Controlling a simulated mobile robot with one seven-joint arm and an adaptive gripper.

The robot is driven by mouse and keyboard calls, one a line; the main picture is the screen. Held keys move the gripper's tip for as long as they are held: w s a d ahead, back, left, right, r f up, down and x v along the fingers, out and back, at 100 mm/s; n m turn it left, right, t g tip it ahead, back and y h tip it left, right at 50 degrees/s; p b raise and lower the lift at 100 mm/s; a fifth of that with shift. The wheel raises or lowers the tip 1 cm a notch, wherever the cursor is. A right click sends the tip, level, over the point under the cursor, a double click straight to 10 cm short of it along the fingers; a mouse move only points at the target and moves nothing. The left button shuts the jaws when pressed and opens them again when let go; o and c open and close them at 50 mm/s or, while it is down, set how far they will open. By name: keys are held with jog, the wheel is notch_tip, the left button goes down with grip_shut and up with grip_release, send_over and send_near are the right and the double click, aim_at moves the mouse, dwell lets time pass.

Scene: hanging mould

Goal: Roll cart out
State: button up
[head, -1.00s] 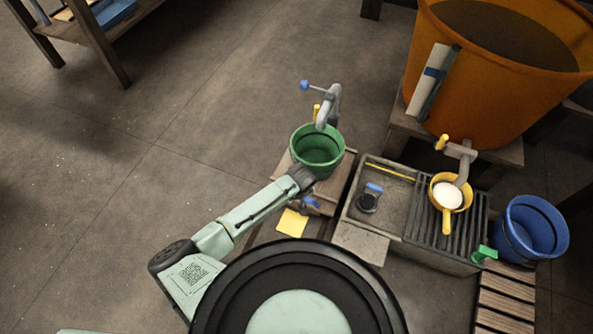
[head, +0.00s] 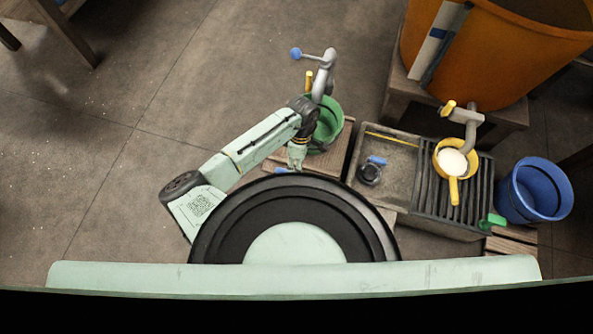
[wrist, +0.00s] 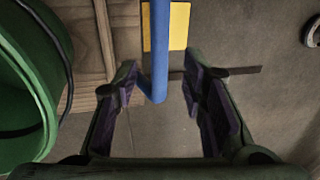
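A low wooden cart (head: 343,143) carries a green bucket (head: 331,108). In the wrist view the cart's planks (wrist: 92,80) and the bucket (wrist: 22,100) are on the left. A blue bar (wrist: 159,50), apparently the cart's handle, runs down between my gripper's (wrist: 160,72) two fingers and ends in a bend. The fingers are apart, with the bar closer to the left one. I cannot tell whether it touches. In the head view my gripper (head: 293,165) points down beside the bucket, and my body hides much of the cart's near side.
A grey sink (head: 385,150) with a grate stands right of the cart, close to it. A yellow pan (head: 441,157) of white liquid sits under the tap of an orange vat (head: 470,60). A blue bucket (head: 535,190) is far right. Floor (head: 180,90) on the left is clear.

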jog(key=shift+b+x, duration=0.3)
jog(key=shift+x, duration=2)
jog(key=shift+c, duration=0.2)
grip_shut()
